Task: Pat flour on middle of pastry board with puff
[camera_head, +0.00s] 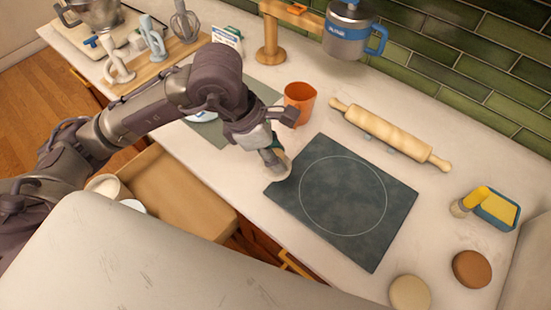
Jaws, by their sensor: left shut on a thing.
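The pastry board (395,212) is a dark slate-like square with a thin pale circle drawn on it, lying on the counter. Its middle, inside the circle, is bare and dark, with no clear white flour showing. My left gripper (273,148) points down at the board's upper left edge. It is shut on the puff (283,165), a pale, round, soft-looking thing mostly hidden under the fingers. The puff is left of the circle; I cannot tell whether it touches the board. My right gripper is not in view.
An orange cup (300,99) stands close behind my left gripper. A rolling pin (390,134) lies behind the board. An open drawer (175,190) sits below my arm.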

